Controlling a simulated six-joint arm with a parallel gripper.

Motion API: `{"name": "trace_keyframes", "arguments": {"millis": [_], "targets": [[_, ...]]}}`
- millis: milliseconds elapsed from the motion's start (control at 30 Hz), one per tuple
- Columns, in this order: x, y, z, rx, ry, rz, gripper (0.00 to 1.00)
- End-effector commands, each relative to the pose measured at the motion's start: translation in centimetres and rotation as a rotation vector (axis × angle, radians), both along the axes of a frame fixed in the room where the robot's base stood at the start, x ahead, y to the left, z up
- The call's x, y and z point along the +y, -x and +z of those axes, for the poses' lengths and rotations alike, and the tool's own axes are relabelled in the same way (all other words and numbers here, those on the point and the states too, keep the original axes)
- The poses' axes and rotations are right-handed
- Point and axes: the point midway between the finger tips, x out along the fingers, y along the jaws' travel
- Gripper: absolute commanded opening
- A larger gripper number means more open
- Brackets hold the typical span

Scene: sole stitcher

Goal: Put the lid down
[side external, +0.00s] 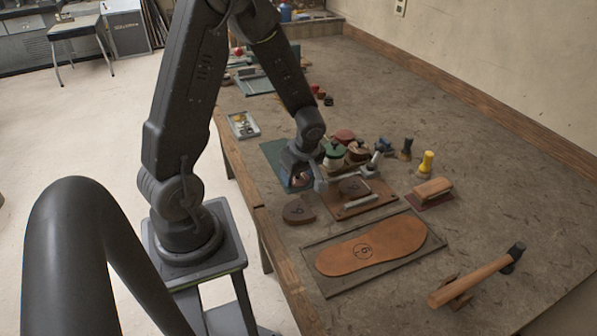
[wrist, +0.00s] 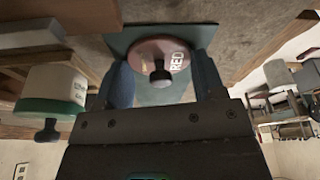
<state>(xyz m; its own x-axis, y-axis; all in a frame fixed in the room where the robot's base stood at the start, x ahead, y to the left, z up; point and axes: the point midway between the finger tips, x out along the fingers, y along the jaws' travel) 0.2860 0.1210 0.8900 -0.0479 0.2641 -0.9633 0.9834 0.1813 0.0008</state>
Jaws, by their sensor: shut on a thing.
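My gripper (side external: 302,178) is low over the dark green mat (side external: 272,152) on the bench. In the wrist view my gripper's two fingers (wrist: 163,82) stand on either side of a round reddish lid (wrist: 150,50) with a dark knob and pale letters reading RED. The gripper is shut on this lid. The green mat (wrist: 180,20) shows behind it. In the side view the lid is mostly hidden by the gripper, and I cannot tell whether it touches the mat.
A white jar with a green lid (side external: 333,150) stands beside my gripper, with a brown jar (side external: 358,150) and a reddish one (side external: 343,135) close by.

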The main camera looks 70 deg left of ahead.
Motion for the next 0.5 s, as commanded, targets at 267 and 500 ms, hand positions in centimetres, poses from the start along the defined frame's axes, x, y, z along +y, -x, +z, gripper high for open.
{"name": "trace_keyframes", "arguments": {"millis": [267,500], "targets": [[-0.03,0.09,-1.03,0.002,0.002,-0.001,0.42],[0.01,0.30,-1.11,0.005,0.003,0.000,0.84]]}}
